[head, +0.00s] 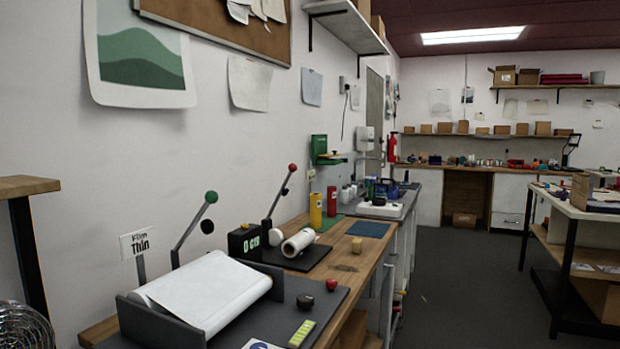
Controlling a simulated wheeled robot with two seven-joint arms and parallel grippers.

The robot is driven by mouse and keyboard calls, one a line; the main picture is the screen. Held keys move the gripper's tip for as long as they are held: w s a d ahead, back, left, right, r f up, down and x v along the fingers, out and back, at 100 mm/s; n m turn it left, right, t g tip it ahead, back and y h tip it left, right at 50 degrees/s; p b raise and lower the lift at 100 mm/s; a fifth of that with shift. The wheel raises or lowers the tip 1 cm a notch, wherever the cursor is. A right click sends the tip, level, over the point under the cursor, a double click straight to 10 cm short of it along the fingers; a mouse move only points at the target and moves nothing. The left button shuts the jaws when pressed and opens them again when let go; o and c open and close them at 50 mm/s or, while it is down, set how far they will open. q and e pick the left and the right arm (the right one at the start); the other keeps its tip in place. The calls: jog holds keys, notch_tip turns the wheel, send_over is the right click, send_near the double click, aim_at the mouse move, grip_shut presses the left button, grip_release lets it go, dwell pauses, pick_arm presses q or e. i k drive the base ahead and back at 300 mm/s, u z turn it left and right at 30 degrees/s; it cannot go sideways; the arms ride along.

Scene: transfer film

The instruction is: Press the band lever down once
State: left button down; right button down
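Two angled levers stand along the wall side of the wooden bench (345,262). The nearer lever (187,240) is a grey bar with a green ball on top and a dark knob beside it. The farther lever (277,203) is a thinner bar with a red ball on top. Both are raised and tilted to the right. No label shows which one is the band lever. A white film roll (205,288) lies in a dark cradle in front. Neither gripper is in view.
A small white roll (298,242) lies on a black base. A red knob (331,285), a dark knob (305,301) and a yellow-green strip (301,333) are on the front dark panel. The floor (455,290) right of the bench is clear.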

aim_at(293, 168)
jog(key=z, duration=1.45)
jog(key=i, duration=3.5)
jog(key=u, duration=3.6)
